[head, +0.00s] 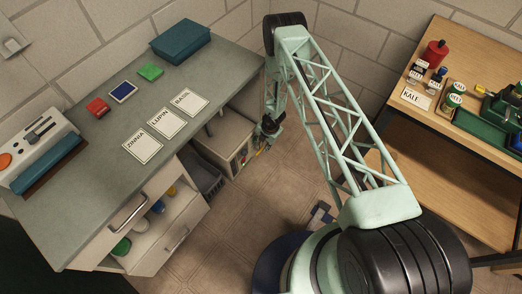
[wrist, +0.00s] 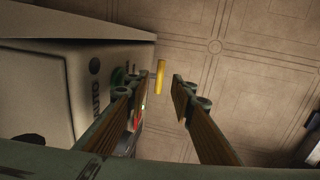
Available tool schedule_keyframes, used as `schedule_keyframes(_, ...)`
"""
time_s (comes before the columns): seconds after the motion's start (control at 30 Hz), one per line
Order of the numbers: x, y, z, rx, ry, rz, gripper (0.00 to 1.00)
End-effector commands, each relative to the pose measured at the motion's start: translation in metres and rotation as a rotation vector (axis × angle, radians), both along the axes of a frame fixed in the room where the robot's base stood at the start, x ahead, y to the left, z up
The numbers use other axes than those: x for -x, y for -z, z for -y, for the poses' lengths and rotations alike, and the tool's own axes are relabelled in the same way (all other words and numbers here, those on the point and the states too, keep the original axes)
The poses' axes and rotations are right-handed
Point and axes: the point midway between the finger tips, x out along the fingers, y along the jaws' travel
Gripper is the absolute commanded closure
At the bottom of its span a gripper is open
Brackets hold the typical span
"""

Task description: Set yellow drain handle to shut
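The yellow drain handle (wrist: 160,76) shows in the wrist view as a short bar beside the side of a pale cabinet (wrist: 35,85). It appears between and just beyond the fingertips of my gripper (wrist: 158,90), with floor behind it. The two fingers are apart and nothing is between their pads. I cannot tell whether the handle touches a finger. In the head view my gripper (head: 267,128) is low beside the cabinet (head: 222,138) under the grey bench, and the handle is too small to make out surely there.
The cabinet face carries dark and green round parts and a red piece (wrist: 137,119), partly behind the left finger. The grey bench (head: 85,165) is above and left, with an open drawer (head: 150,235) below. A wooden table (head: 460,190) stands right. Floor (head: 235,215) between is mostly clear.

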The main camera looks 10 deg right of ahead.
Motion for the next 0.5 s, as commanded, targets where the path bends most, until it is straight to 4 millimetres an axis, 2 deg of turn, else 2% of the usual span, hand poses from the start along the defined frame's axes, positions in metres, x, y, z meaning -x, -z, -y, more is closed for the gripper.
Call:
schedule_keyframes(0.1, -0.001, 0.019, -0.002, 0.000, -0.001, -0.001, 0.78)
schedule_keyframes(0.3, -0.004, 0.041, -0.005, 0.000, -0.001, -0.001, 0.78)
schedule_keyframes(0.5, -0.007, 0.053, -0.007, 0.001, -0.001, -0.001, 0.78)
